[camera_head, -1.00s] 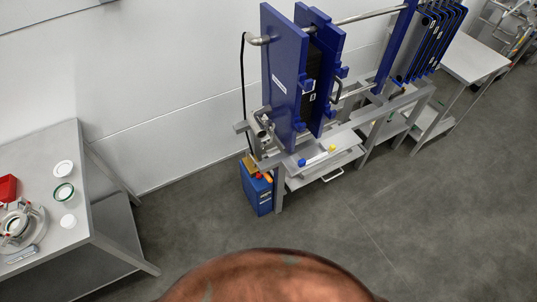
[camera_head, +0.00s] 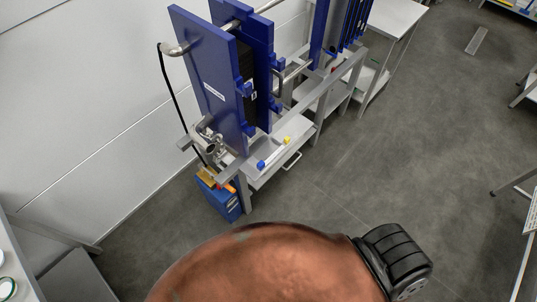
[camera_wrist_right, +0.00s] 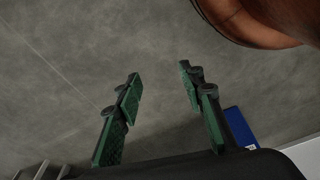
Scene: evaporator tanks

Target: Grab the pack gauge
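A slim bar with a blue end and a yellow end, which looks like the pack gauge (camera_head: 274,152), lies on a grey tray shelf (camera_head: 300,140) at the front of the blue plate press (camera_head: 211,85) in the head view. My right gripper (camera_wrist_right: 158,72) shows in the right wrist view with its two green-padded fingers apart and nothing between them. Bare floor lies beyond the fingers. The gauge does not show in the wrist view, and neither gripper shows in the head view.
A blue box (camera_head: 222,203) stands on the floor under the press's near end. A handle (camera_head: 292,161) sticks out below the shelf. The grey floor (camera_head: 400,150) right of the press is clear. A table edge (camera_head: 15,250) shows at lower left.

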